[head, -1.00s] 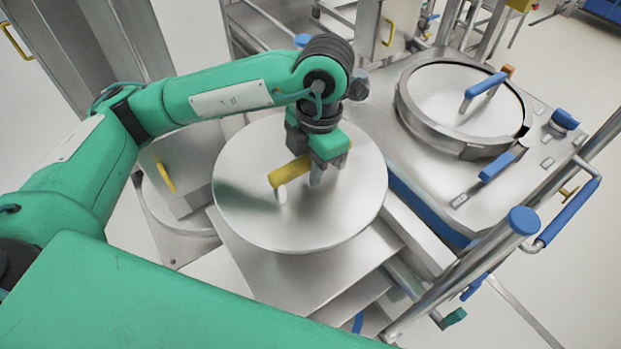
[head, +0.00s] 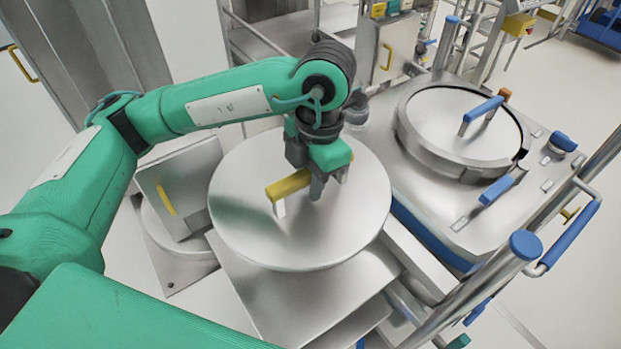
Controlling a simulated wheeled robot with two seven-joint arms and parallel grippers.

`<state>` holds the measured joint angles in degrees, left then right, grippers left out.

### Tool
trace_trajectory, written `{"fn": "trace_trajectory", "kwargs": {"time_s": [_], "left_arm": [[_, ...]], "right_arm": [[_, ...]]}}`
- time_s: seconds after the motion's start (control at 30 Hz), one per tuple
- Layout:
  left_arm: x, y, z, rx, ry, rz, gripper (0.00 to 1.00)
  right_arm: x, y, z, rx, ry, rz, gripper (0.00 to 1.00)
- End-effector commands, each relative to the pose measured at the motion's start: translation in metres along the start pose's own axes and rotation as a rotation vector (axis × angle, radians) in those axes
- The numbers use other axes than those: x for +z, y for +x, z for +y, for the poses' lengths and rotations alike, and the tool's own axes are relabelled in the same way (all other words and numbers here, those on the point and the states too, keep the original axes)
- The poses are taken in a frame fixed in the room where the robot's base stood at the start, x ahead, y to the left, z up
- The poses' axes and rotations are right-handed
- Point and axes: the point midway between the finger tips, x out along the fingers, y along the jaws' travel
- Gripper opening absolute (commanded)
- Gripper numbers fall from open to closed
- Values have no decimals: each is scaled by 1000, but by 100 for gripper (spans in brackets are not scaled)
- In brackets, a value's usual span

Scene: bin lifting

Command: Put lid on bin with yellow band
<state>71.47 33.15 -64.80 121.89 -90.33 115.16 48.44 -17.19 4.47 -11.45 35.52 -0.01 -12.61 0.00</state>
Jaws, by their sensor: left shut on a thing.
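A round steel lid (head: 340,225) with a yellow handle (head: 287,185) is in the middle of the head view. My left gripper (head: 318,190) points down and is shut on the yellow handle at its right end. The lid looks roughly level above steel ledges; whether it touches them I cannot tell. No bin with a yellow band can be made out; the lid may hide what is below it. My right gripper does not show.
At the right, a steel station (head: 400,185) holds a round vessel closed by a lid with a blue handle (head: 484,108). A rail with a blue knob (head: 526,246) runs along the right. A steel box with a yellow handle (head: 166,200) stands left of the lid.

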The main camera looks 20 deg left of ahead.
Motion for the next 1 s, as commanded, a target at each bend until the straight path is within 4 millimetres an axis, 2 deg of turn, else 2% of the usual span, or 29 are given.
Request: {"fn": "trace_trajectory", "kwargs": {"time_s": [0.03,1.0], "left_arm": [[0,-7,0,1,-1,-4,0],[-6,-52,0,1,-1,-4,0]], "right_arm": [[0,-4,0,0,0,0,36],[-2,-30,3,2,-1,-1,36]]}}
